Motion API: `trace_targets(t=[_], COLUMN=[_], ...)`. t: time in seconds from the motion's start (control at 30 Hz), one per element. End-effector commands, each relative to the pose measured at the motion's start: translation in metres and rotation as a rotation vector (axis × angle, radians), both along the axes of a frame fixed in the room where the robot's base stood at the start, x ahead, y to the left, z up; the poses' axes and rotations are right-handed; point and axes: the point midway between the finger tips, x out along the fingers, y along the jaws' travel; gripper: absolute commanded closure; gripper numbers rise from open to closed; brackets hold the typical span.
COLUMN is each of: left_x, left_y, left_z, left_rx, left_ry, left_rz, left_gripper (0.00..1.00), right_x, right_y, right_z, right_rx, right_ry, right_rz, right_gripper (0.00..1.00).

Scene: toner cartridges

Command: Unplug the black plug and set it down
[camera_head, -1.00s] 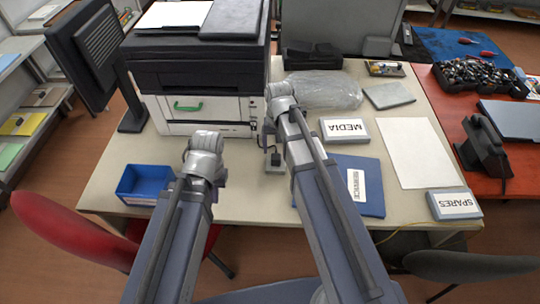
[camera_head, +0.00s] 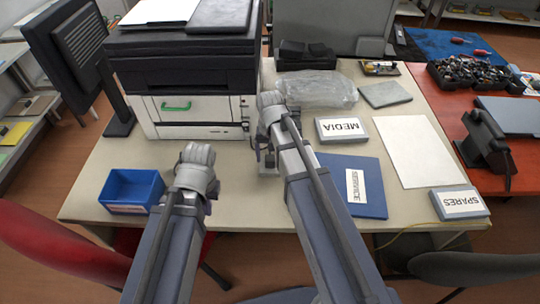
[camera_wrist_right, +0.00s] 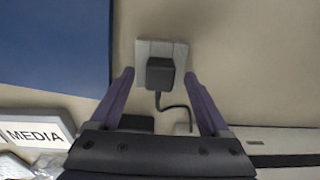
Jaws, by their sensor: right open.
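The black plug (camera_wrist_right: 159,74) sits in a light grey socket block (camera_wrist_right: 162,48) on the table, with a dark cord curling from it. My right gripper (camera_wrist_right: 158,80) is open in the wrist view, with one finger on each side of the plug and gaps between.
A printer (camera_head: 185,75) stands behind the arms. A blue bin (camera_head: 130,190) lies left of my left arm. A blue service folder (camera_head: 365,190), a MEDIA box (camera_head: 341,130) and a SPARES box (camera_head: 460,203) lie to the right.

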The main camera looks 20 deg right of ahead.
Motion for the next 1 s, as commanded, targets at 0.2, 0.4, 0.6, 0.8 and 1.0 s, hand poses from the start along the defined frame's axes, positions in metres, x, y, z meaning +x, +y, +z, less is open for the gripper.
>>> trace_targets(t=[0.2, 0.4, 0.6, 0.8, 1.0], left_x=[0.0, 0.0, 0.0, 0.0, 0.0], left_y=[0.0, 0.0, 0.0, 0.0, 0.0], left_z=[-0.0179, -0.0166, -0.0167, -0.0167, -0.0167], left_rx=[0.0, 0.0, 0.0, 0.0, 0.0], left_ry=[0.0, 0.0, 0.0, 0.0, 0.0], left_rz=[0.0, 0.0, 0.0, 0.0, 0.0], left_gripper=[1.0, 1.0, 1.0, 1.0, 1.0], right_x=[0.0, 0.0, 0.0, 0.0, 0.0], right_y=[-0.0001, -0.0001, -0.0001, -0.0001, -0.0001], right_z=[-0.0179, -0.0167, -0.0167, -0.0167, -0.0167], right_rx=[0.0, 0.0, 0.0, 0.0, 0.0], right_ry=[0.0, 0.0, 0.0, 0.0, 0.0], right_rz=[0.0, 0.0, 0.0, 0.0, 0.0], right_gripper=[0.2, 0.2, 0.37, 0.59, 0.82])
